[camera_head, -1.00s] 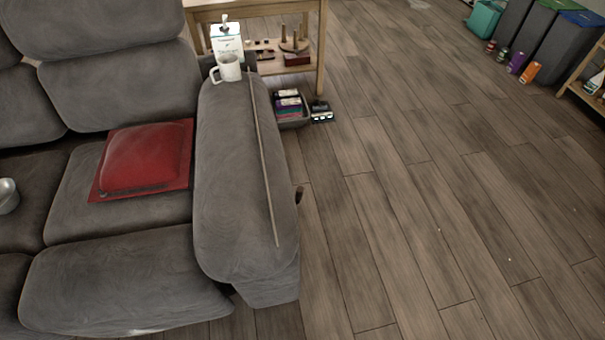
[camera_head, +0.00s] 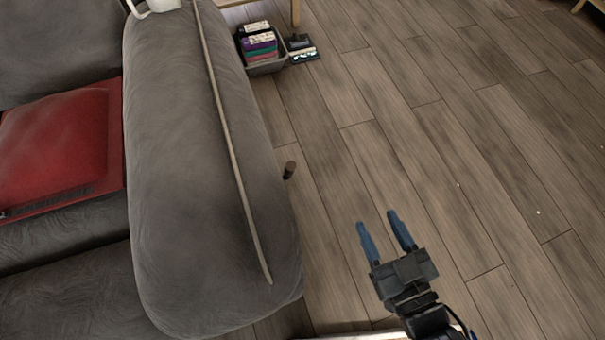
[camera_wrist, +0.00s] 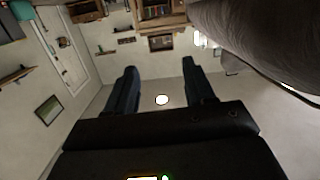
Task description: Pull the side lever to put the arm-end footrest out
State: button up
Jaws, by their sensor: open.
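The side lever (camera_head: 289,170) is a short dark brown knob sticking out from the outer side of the grey sofa's armrest (camera_head: 190,130). In the head view my gripper (camera_head: 383,220) is open and empty, to the right of the armrest and below and right of the lever, apart from both. Its two blue fingers point up the picture. In the wrist view my gripper (camera_wrist: 160,80) shows both fingers spread with nothing between them, and the grey armrest (camera_wrist: 265,40) fills the upper right. The lever is not clear there. I cannot make out a footrest in the head view.
A long thin stick (camera_head: 230,150) lies along the armrest top, with a white mug (camera_head: 160,5) at its far end. A red cushion (camera_head: 55,145) is on the seat. A dark basket (camera_head: 262,50) and a small dark box (camera_head: 300,47) stand on the floor beyond. The wooden floor (camera_head: 450,130) at right is clear.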

jog(key=n+y+b, duration=0.1)
jog(key=y+b, duration=0.1)
jog(key=b, duration=0.4)
send_near(293, 173)
jog(key=s+d+r, duration=0.2)
jog(key=d+r, duration=0.3)
jog(key=d, duration=0.1)
jog(key=shift+n+y, duration=0.7)
jog(key=shift+y, duration=0.1)
jog(key=w+a+f+b, duration=0.4)
jog(key=w+a, duration=0.1)
jog(key=w+a+f+b, duration=0.2)
jog(key=w+a, duration=0.1)
jog(key=shift+a, duration=0.1)
jog(key=b+x, duration=0.2)
jog(key=x, duration=0.5)
jog(key=shift+r, duration=0.1)
grip_shut()
